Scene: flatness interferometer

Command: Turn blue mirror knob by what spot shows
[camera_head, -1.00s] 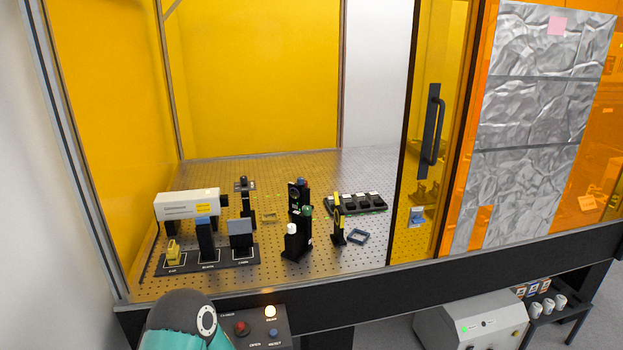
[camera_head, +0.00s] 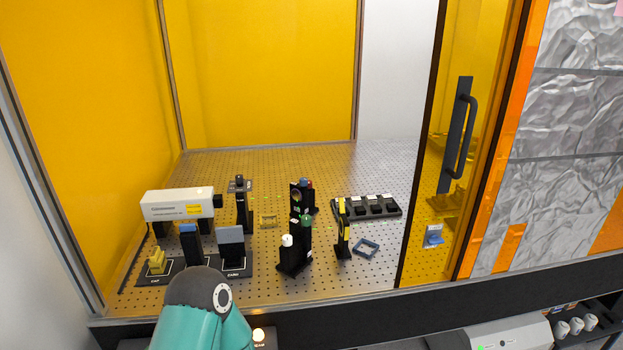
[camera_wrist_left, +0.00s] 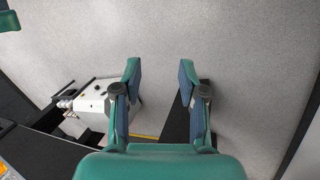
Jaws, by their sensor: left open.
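A black mirror mount (camera_head: 296,254) stands on the perforated bench in the head view, with a small blue knob (camera_head: 302,182) at its top, a green knob (camera_head: 306,219) lower down and a white knob (camera_head: 287,240) at front left. No beam spot can be made out. My left arm shows only as a teal and dark link at the lower left of the head view, well in front of the mount. In the left wrist view my left gripper (camera_wrist_left: 159,82) is open and empty, over the floor. My right gripper is in neither view.
A white laser box (camera_head: 178,205) and several dark posts stand left of the mount. An orange door panel with a black handle (camera_head: 460,135) borders the opening.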

